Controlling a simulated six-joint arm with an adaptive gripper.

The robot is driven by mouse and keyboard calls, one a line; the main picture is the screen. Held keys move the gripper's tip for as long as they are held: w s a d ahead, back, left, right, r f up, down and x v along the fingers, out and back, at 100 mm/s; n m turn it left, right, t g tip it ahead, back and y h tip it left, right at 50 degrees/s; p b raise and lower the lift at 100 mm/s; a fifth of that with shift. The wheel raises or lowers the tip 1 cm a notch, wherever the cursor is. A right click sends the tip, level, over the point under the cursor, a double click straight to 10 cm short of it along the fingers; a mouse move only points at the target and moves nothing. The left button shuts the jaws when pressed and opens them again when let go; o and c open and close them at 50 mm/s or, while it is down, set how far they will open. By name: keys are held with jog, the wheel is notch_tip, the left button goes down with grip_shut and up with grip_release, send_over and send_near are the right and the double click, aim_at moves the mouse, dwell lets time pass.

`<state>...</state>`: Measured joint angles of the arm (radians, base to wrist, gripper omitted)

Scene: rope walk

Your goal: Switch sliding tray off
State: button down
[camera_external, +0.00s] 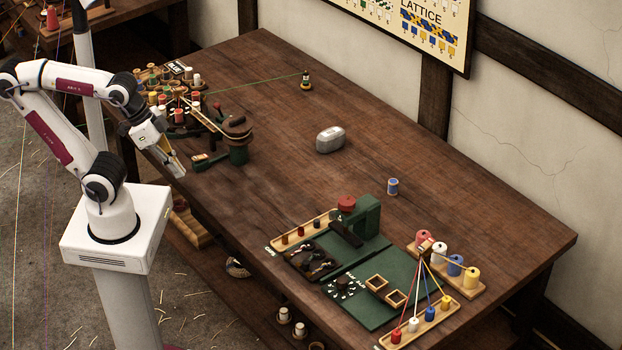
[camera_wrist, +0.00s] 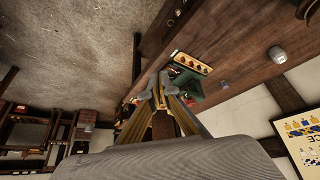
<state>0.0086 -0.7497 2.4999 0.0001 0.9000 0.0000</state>
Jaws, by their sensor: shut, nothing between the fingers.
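My gripper (camera_external: 177,168) is over the table's left edge in the external view, left of the dark-topped post on the green stand (camera_external: 238,150). It is shut and holds nothing. In the wrist view, its fingertips (camera_wrist: 160,88) are close together, with a green device just beyond them. I cannot tell for sure which part is the sliding tray. A small green lever-like block (camera_external: 208,161) lies near my gripper. No switch state is readable.
Spools in wooden racks (camera_external: 172,108) crowd the table's far left end. A grey rounded box (camera_external: 330,139) and a blue spool (camera_external: 392,187) stand apart on the table. A rack with a stand and coloured threads (camera_external: 420,300) is at the right end. The table's middle is mostly clear.

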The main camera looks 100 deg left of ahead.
jog(key=w+d+f+m+g+y, duration=0.35)
jog(key=w+f+m, duration=0.25)
jog(key=f+m, duration=0.4)
jog(key=w+d+f+m+t+y, duration=0.1)
jog(key=w+d+f+m+t, duration=0.1)
jog(key=w+m, duration=0.6)
jog(key=w+d+f+m+t, duration=0.3)
jog(key=w+d+f+m, duration=0.2)
jog(key=w+m, duration=0.3)
jog(key=d+m, duration=0.1)
jog(key=m, duration=0.1)
jog(key=shift+d+f+m+y, duration=0.3)
jog(key=shift+d+y, duration=0.05)
jog(key=shift+d, duration=0.05)
jog(key=shift+a+f, duration=0.1)
dwell(0.5)
